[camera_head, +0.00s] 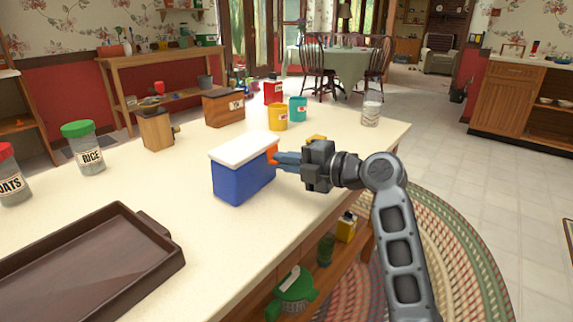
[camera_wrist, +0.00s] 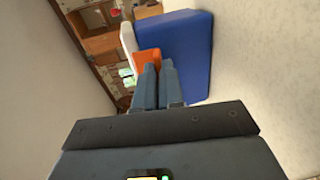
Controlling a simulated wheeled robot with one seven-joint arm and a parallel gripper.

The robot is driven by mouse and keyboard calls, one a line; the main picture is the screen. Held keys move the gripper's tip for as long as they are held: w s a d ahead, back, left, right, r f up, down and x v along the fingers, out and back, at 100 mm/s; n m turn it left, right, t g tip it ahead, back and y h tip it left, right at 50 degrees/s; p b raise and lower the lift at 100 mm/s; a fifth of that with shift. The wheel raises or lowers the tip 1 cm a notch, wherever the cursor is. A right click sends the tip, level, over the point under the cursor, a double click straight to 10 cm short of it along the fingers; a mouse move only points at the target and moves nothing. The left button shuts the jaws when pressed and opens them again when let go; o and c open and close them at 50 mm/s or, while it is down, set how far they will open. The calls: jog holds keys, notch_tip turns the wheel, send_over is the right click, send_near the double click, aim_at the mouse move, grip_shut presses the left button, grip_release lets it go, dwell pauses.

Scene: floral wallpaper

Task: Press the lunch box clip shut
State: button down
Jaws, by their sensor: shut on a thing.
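The lunch box has a blue body (camera_head: 238,184) and a white lid (camera_head: 243,148), and it stands upright on the counter. Its orange clip (camera_head: 272,154) is on the right end, by the lid's edge. My gripper (camera_head: 279,160) reaches in from the right, with its fingertips at the clip. In the wrist view, the fingers (camera_wrist: 158,70) are close together, shut at the orange clip (camera_wrist: 146,55), beside the blue wall (camera_wrist: 188,50). The fingertips partly hide the clip, so I cannot tell whether it is fully latched.
A dark brown tray (camera_head: 165,237) lies at front left. Jars labelled RICE (camera_head: 90,157) and OATS (camera_head: 11,180) stand behind it. Yellow (camera_head: 278,118) and teal (camera_head: 298,109) containers and a pale cup (camera_head: 371,115) are farther back. The counter around the lunch box is mostly clear.

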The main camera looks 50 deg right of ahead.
jog(key=shift+w+f+t+b, duration=0.25)
jog(key=shift+t+b, duration=0.75)
jog(key=shift+b, duration=2.65)
jog(key=c, duration=1.2)
grip_release()
jog(key=shift+f, duration=0.1)
jog(key=shift+c, duration=0.2)
jog(key=shift+s+d, duration=0.25)
jog(key=shift+s, duration=1.7)
jog(key=shift+s+d, duration=0.2)
jog(key=shift+s, duration=1.75)
